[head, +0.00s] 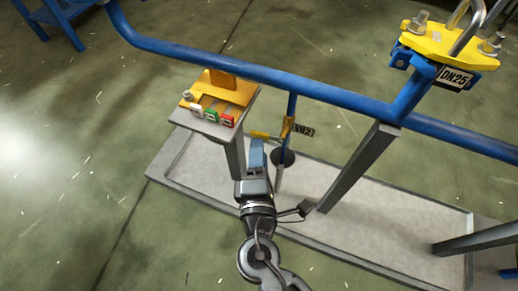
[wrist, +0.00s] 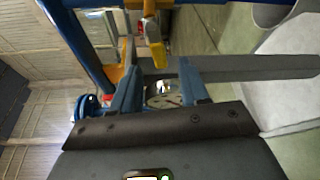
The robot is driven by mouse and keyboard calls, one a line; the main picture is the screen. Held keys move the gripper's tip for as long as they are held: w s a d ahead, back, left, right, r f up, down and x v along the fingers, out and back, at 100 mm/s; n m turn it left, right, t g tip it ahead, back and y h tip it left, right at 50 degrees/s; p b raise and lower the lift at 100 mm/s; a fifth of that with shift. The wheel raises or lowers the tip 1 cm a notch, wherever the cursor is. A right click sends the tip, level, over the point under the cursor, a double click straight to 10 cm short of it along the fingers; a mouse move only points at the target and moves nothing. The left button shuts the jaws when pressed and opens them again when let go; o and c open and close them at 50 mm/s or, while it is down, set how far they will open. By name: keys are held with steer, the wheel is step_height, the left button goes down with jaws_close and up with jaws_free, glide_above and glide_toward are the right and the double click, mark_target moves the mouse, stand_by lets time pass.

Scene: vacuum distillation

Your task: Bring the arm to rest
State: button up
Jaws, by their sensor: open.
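My gripper (head: 257,148) is in the middle of the head view, at the end of my black arm, above the grey tray. In the wrist view its two blue-grey fingers (wrist: 162,82) stand apart with nothing held between them. A yellow valve handle (head: 264,136) is just beyond the fingertips in the head view. In the wrist view the yellow handle (wrist: 153,50) shows ahead of the gap between the fingers. I cannot tell whether the fingers touch it.
A blue pipe (head: 240,66) crosses above the tray (head: 370,215). A pedestal box with coloured buttons (head: 213,116) stands left of my gripper. A yellow flange (head: 452,43) with a DN25 tag is at upper right. Grey posts (head: 362,165) rise at right. Open floor lies at left.

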stand_by(0.3)
steer(key=s+d+f+m+g+y, duration=0.1)
steer(key=s+d+f+m+g, duration=0.2)
steer(key=s+d, duration=0.45)
steer(key=s+d+f+m+g, duration=0.1)
steer(key=s+d+f+m, duration=0.1)
steer(key=s+d+m, duration=0.45)
steer(key=s+d+r+m, duration=0.2)
steer(key=s+r, duration=0.1)
steer(key=s, duration=0.2)
steer(key=s+d+r+m, duration=0.1)
steer(key=s+d+r, duration=0.15)
steer(key=s, duration=0.25)
steer(key=s+d+r+m+t+h, duration=0.1)
steer(key=s+d+r+m, duration=0.1)
steer(key=s+r+m, duration=0.3)
steer(key=s+d+r+m+t+h, duration=0.1)
steer(key=s+d+r+m, duration=0.15)
steer(key=r, duration=0.45)
step_height(320, 180, up, 28)
steer(key=p, duration=2.8)
steer(key=shift+w, duration=0.35)
steer(key=shift+f, duration=0.15)
